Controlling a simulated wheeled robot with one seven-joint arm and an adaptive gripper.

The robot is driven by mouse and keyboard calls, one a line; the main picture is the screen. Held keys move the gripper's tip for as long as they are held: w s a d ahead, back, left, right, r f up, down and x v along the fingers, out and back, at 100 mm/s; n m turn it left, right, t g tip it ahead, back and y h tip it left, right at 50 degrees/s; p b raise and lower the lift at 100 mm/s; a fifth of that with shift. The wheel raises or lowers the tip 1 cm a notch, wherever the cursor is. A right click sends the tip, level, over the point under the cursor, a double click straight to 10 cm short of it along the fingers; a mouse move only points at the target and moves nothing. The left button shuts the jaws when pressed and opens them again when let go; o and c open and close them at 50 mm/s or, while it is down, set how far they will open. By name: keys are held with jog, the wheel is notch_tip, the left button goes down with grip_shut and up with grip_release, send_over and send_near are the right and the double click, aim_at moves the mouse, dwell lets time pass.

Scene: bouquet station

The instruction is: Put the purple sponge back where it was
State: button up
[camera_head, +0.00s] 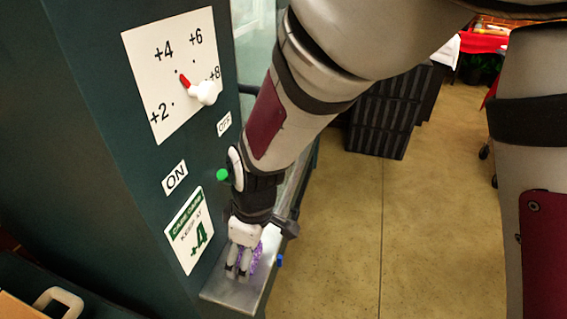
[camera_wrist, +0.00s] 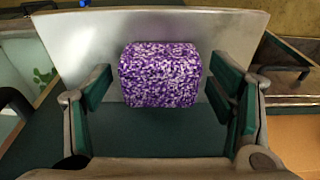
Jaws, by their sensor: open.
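The purple sponge (camera_wrist: 160,75) is a speckled purple and white block. In the wrist view it rests on a grey metal shelf (camera_wrist: 85,45), between the two green-padded fingers of my gripper (camera_wrist: 163,98). Gaps show between the sponge and both fingers. In the head view my gripper (camera_head: 238,272) points down over the shelf (camera_head: 232,293), on the side of a dark green cabinet. Only small purple parts of the sponge (camera_head: 256,258) show there behind the fingers, which hide the rest.
The cabinet (camera_head: 85,130) carries a dial panel with a white knob (camera_head: 204,93), ON and OFF labels, and a card reading "KEEP AT +4". A green button (camera_head: 222,175) sits close to my wrist. Black crates (camera_head: 385,110) stand on the floor behind. The floor at right is open.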

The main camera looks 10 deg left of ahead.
notch_tip(320, 180, up, 11)
jog(key=d, duration=0.2)
jog(key=w+d+r+m+t, duration=0.1)
jog(key=w+d+r+m, duration=0.1)
jog(key=d+r+m, duration=0.5)
jog(key=s+d+r+m+t+h, duration=0.1)
jog(key=s+d+m, duration=0.4)
jog(key=d, duration=0.7)
jog(key=s+d+r+m+t, duration=0.2)
jog(key=s+d+m, duration=0.3)
jog(key=d, duration=0.8)
jog(key=shift+s+d+r+h, duration=0.25)
jog(key=shift+s+r+h, duration=0.1)
jog(key=shift+h, duration=0.05)
